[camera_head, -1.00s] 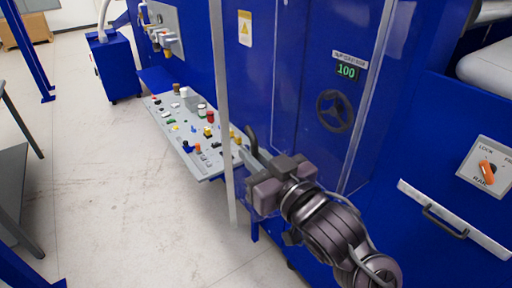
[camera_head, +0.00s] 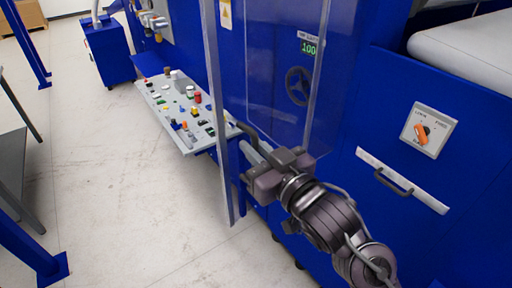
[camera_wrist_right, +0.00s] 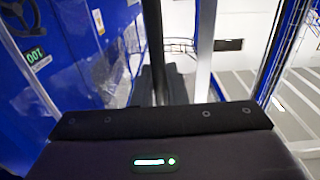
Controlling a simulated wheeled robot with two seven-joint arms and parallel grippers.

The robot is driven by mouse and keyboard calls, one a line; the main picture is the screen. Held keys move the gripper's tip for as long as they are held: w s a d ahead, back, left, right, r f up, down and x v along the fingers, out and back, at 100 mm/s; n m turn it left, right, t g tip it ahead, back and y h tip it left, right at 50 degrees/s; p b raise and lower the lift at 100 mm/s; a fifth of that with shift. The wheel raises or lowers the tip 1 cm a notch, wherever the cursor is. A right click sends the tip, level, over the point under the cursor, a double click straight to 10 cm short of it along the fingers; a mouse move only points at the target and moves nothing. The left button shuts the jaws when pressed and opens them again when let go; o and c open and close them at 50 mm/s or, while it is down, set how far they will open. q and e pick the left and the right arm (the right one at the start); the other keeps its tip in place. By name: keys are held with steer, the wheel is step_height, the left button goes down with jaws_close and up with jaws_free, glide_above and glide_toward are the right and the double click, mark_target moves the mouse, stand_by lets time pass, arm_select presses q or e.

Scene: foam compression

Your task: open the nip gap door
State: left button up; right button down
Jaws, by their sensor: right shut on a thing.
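The nip gap door is a clear panel (camera_head: 275,85) with a grey upright frame bar (camera_head: 212,80) along its left edge. It stands in front of the blue machine front, which shows through it. My right gripper (camera_head: 256,158) is at the lower part of the door, close to the frame bar, and is shut on the dark door handle (camera_head: 243,130). The jaws hide part of the handle. In the right wrist view the dark fingers (camera_wrist_right: 160,85) stand beside the grey bar (camera_wrist_right: 207,50). My left gripper is not in view.
Behind the panel are the green 100 display (camera_head: 309,48) and a dark handwheel (camera_head: 299,86). A selector switch (camera_head: 428,130) and a drawer-like handle (camera_head: 393,183) are at right. The floor (camera_head: 110,190) at left is clear.

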steer(key=c, duration=1.5)
jaws_free()
steer(key=shift+c, duration=0.2)
steer(key=shift+w, duration=0.1)
steer(key=v, duration=0.8)
steer(key=shift+p, duration=0.45)
